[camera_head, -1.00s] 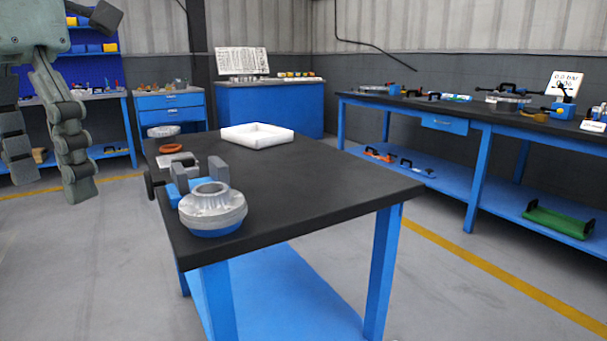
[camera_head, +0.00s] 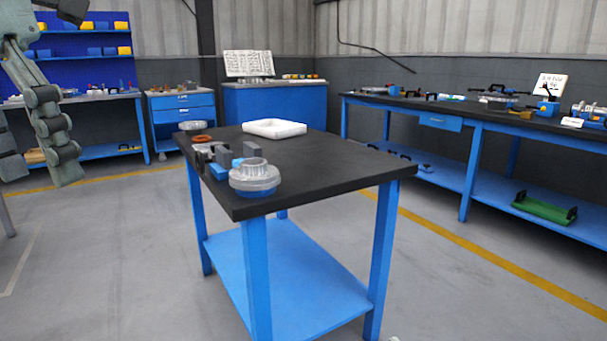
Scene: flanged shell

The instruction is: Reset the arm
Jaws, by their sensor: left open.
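My left gripper (camera_head: 40,168) hangs at the left edge of the head view, pointing down. Its two jointed grey-green fingers are spread apart with nothing between them. It is in the air, left of the black-topped table (camera_head: 330,167) and apart from it. The flanged shell (camera_head: 254,176), a round silver metal part, rests on a blue base at the table's near left corner. A blue and grey vise (camera_head: 221,160) stands just behind it. My right gripper is not in view.
A long blue workbench (camera_head: 440,121) with tools stands at the right. Blue drawers (camera_head: 181,107) and a cabinet (camera_head: 275,103) stand behind. Grey floor is open at the left front.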

